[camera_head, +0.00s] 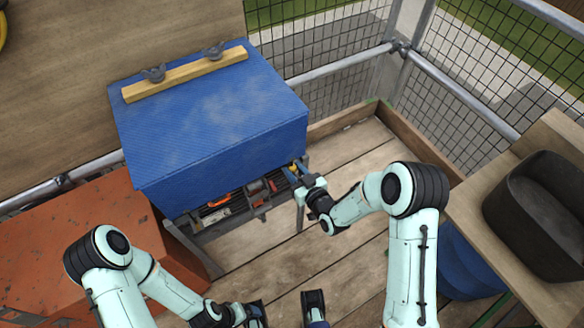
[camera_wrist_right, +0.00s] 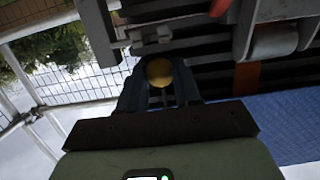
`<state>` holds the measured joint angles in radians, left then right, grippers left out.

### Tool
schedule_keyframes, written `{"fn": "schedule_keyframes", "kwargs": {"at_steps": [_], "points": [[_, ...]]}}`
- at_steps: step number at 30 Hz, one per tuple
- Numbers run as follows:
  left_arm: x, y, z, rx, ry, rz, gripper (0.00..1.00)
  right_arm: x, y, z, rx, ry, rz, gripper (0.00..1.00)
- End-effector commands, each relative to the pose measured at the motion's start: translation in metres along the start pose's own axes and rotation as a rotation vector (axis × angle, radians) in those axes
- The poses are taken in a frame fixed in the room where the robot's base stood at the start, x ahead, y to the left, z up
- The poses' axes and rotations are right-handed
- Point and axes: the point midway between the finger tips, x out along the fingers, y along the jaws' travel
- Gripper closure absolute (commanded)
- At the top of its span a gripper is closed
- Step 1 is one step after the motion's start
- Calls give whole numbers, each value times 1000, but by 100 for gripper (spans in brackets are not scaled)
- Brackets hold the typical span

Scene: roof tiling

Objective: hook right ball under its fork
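A yellow ball (camera_wrist_right: 159,72) shows in the right wrist view between the two blue-grey fingers of my right gripper (camera_wrist_right: 160,92), which appear closed on its sides. In the head view that gripper (camera_head: 299,179) is at the right end of the slatted rack under the blue cover (camera_head: 215,120). In the wrist view, grey metal brackets (camera_wrist_right: 165,37) and dark slats lie just beyond the ball. I cannot tell which part is the fork or whether the ball touches it. My left gripper (camera_head: 252,314) is low at the bottom edge of the head view, partly cut off.
Red and grey tools (camera_head: 213,212) lie on the rack under the cover. A wooden bar (camera_head: 186,75) with two wing nuts tops the cover. An orange-red chest (camera_head: 70,235) is at left, a dark tub (camera_head: 540,215) at right. Wooden floorboards (camera_head: 285,262) between are mostly clear.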

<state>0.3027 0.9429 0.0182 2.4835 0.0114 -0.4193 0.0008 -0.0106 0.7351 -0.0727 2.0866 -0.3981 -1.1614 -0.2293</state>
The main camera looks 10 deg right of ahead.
Motion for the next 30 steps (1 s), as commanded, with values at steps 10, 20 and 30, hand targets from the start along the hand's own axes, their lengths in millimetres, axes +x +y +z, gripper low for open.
{"fn": "schedule_keyframes", "kwargs": {"at_steps": [10,20,30], "points": [[0,0,0,0,0,0,12,0,0,0,0,-1,0,85],[4,-1,0,-1,-1,-1,12,-11,0,6,0,-4,-1,85],[9,-3,0,-1,-3,-1,12,-31,0,12,1,-3,0,85]]}}
